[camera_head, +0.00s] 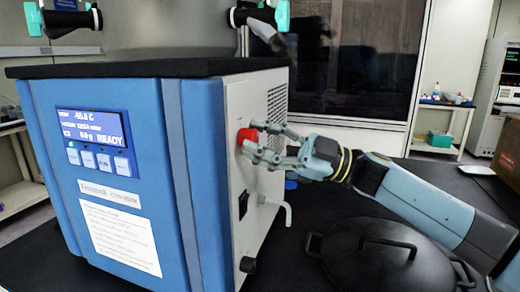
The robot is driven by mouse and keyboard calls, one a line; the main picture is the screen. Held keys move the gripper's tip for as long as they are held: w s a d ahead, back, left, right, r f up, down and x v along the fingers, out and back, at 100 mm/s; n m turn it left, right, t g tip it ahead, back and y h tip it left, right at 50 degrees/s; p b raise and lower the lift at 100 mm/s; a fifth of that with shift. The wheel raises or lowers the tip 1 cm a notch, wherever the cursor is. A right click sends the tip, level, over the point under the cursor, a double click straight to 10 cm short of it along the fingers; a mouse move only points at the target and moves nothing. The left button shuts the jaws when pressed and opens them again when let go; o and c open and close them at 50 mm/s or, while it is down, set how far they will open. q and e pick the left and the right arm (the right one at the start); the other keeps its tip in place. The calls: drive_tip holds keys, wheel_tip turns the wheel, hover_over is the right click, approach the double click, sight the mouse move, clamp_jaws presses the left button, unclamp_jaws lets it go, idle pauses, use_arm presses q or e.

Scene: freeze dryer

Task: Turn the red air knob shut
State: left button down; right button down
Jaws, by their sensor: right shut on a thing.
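The red air knob (246,136) sits on the white right side panel of the blue freeze dryer (205,160). My right gripper (254,142) reaches in from the right. Its fingers are closed around the knob from the right side, and they hide part of it. The knob's exact turn angle cannot be told. My left gripper is not in view.
A black switch (243,204) and a pale bent spout (287,210) are on the panel below the knob. A black round lid with a handle (385,252) lies under my right arm. A cardboard box (508,150) stands at the right edge.

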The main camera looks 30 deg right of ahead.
drive_tip(key=n+g+b, duration=0.2)
drive_tip(key=n, duration=0.3)
drive_tip(key=shift+f, duration=0.1)
drive_tip(key=shift+n+g+h+b, duration=0.6)
drive_tip(key=shift+n+g, duration=0.1)
drive_tip(key=shift+n, duration=1.1)
drive_tip(key=c, duration=0.9)
unclamp_jaws()
drive_tip(key=shift+c, duration=0.2)
drive_tip(key=shift+d, duration=0.25)
drive_tip(key=v, duration=1.1)
drive_tip(key=shift+s+d, duration=0.2)
